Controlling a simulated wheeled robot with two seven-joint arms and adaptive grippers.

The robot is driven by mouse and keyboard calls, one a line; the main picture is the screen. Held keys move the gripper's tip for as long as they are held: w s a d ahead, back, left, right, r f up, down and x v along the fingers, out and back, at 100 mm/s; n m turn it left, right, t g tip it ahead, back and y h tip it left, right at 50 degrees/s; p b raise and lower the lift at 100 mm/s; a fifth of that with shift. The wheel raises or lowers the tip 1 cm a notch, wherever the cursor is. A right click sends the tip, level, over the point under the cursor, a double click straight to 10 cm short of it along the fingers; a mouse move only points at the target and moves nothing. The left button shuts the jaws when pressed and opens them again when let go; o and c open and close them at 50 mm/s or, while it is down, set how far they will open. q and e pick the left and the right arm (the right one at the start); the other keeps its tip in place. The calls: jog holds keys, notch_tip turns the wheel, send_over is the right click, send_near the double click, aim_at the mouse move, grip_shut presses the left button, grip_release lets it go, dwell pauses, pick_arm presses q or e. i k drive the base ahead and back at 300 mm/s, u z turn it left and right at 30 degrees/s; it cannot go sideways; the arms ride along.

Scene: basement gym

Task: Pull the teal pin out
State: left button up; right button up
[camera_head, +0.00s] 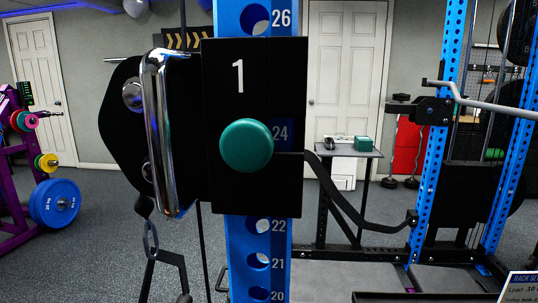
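The teal pin (246,146) shows as a round knob on the front of a black carriage plate (226,62) marked "1". The plate sits around a blue upright (257,235) with numbered holes. The number 24 shows just right of the knob, with 26 above and 22, 21 and 20 below. The knob stands against the plate; its shaft is hidden behind it. Neither of my grippers is in the view.
A chrome bar (160,135) stands upright at the plate's left. A black strap (355,215) runs from the right of the plate to another blue upright (440,150). Weight plates (55,203) hang on a purple rack at the left. Open floor shows at lower left.

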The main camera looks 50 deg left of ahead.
aim_at(247, 146)
jog(key=z, duration=0.1)
jog(key=k, duration=1)
jog(key=u, duration=1.05)
jog(key=i, duration=0.8)
jog(key=z, duration=0.1)
